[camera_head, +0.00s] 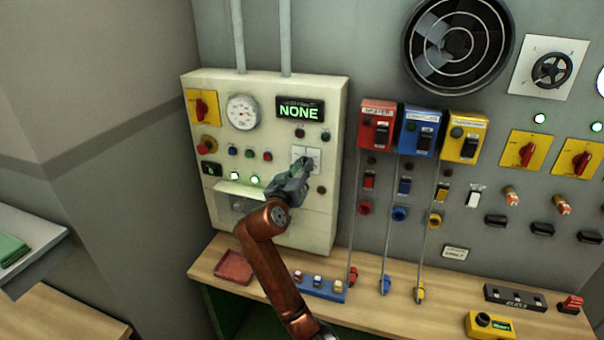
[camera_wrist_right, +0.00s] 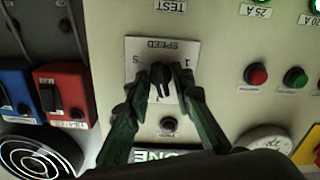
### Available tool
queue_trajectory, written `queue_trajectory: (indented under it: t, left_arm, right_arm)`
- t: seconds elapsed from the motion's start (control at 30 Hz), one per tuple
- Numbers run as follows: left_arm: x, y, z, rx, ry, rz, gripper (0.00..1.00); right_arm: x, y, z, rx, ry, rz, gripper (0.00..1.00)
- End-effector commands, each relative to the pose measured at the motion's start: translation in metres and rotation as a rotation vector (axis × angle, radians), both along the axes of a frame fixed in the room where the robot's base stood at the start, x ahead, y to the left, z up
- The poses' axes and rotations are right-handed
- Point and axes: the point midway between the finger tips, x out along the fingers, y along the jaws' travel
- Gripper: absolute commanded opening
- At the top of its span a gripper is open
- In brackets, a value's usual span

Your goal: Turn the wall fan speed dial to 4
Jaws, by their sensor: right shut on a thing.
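The wall fan (camera_head: 457,42) is a dark round grille at the top of the wall. The speed dial is a black knob (camera_wrist_right: 160,76) on a white plate (camera_wrist_right: 133,50) marked SPEED, upside down in the wrist view. A 1 and what looks like a 5 show on opposite sides; the other marks are covered or unclear. My right gripper (camera_wrist_right: 161,84) is shut on the knob, one finger on each side. The knob's narrow end points toward the bottom of the wrist view. In the head view my right gripper (camera_head: 301,166) covers most of the dial. My left gripper is not in view.
The cream panel (camera_head: 325,210) also carries a gauge (camera_head: 242,112), a display reading NONE (camera_head: 299,109), buttons and a red-on-yellow switch (camera_head: 201,106). Red, blue and yellow switch boxes (camera_head: 421,131) hang to its right. A wooden bench (camera_head: 335,262) runs below.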

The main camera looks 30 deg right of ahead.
Motion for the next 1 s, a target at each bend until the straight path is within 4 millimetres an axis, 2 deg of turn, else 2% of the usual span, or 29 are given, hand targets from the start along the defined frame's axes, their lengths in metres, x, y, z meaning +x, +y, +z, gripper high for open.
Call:
queue_trajectory:
  t: [0.03,0.1,1.0]
  left_arm:
    - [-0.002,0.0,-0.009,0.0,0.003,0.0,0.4]
    - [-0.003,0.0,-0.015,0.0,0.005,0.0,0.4]
    - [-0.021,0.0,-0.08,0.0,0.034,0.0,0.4]
  right_arm:
    - [0.002,0.002,-0.007,0.033,-0.029,0.003,0.0]
    - [0.002,0.002,-0.008,0.078,-0.079,0.002,0.0]
    - [0.003,0.003,-0.006,0.631,-0.725,0.001,0.0]
